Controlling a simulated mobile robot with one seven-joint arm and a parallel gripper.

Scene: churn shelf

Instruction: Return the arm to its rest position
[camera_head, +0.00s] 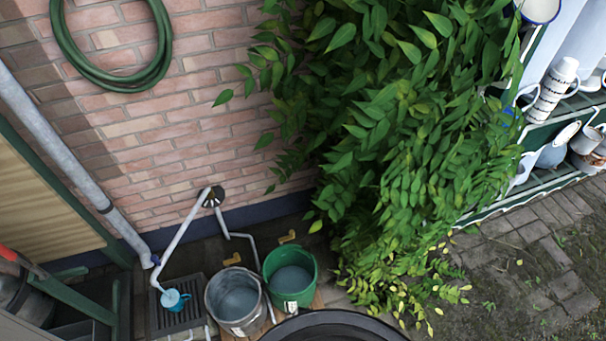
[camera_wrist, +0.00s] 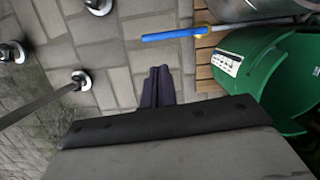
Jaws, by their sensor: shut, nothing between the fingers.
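My gripper (camera_wrist: 158,88) shows in the wrist view, with its two dark fingers closed against each other and nothing between them. It hangs over grey paving (camera_wrist: 110,70). A green bucket (camera_wrist: 262,75) stands to the right of the fingers, apart from them. My gripper does not show in the head view, so the pose of my arm as a whole cannot be told.
In the head view a grey bucket (camera_head: 236,299) and the green bucket (camera_head: 290,277) stand near a brick wall (camera_head: 150,150). A leafy shrub (camera_head: 400,130) hangs beside a shelf of mugs (camera_head: 550,95). Paving at right is clear.

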